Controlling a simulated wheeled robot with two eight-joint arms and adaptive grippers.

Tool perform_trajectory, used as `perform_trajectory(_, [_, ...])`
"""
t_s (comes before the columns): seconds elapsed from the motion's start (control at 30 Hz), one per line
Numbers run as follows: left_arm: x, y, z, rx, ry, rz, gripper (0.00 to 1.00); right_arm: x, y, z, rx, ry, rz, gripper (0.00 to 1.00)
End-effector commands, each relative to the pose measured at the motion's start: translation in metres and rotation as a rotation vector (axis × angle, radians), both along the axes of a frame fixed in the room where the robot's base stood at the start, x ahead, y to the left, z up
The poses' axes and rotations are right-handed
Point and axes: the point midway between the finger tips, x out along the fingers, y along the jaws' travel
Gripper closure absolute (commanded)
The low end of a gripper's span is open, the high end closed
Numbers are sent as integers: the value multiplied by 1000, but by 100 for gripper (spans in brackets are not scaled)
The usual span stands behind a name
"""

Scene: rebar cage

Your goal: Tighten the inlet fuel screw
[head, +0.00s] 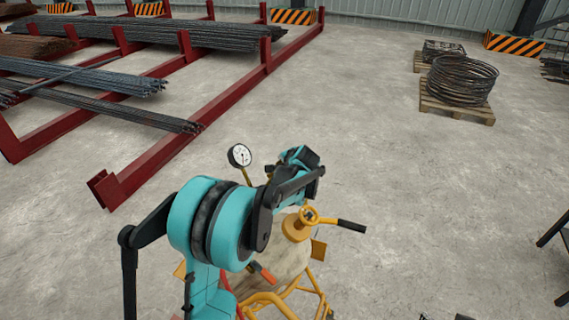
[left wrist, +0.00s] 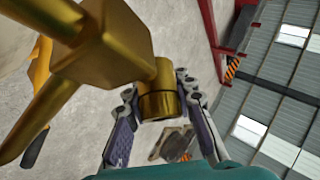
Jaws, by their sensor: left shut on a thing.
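A brass cylinder (left wrist: 160,98), which looks like the inlet fuel screw, stands between the fingers of my left gripper (left wrist: 158,90) in the left wrist view. The gripper is shut on it. A larger brass block with bars (left wrist: 95,55) is joined to it or directly in front of it. In the head view, my teal left arm reaches over a pale tank in a yellow frame (head: 265,300). The arm hides part of the tank, and the fingers and screw cannot be made out there. My right gripper is not clearly in view.
A pressure gauge (head: 239,156) rises just left of my forearm. A yellow valve with a black handle (head: 300,224) is on the tank's right. A red rack (head: 150,165) holds rebar at upper left. Wire coils sit on a pallet (head: 455,110). The floor between is clear.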

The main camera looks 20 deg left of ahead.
Motion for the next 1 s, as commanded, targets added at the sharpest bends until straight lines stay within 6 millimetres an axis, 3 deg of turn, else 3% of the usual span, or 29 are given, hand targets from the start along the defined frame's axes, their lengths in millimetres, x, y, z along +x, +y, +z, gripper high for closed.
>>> perform_trajectory(0.17, [1, 1, 2, 3, -4, -1, 100, 0, 0, 0, 0, 0, 0, 60])
perform_trajectory(0.2, [1, 1, 2, 3, -4, -1, 72, 0, 0, 0, 0, 0, 0, 60])
perform_trajectory(0.3, [1, 1, 1, 2, -2, 0, 53, 0, 0, 0, 0, 0, 0, 60])
perform_trajectory(0.7, [-2, -2, 3, 1, -2, 0, 53, 0, 0, 0, 0, 0, 0, 60])
perform_trajectory(1.0, [-33, -30, 38, 0, -2, -1, 53, 0, 0, 0, 0, 0, 0, 60])
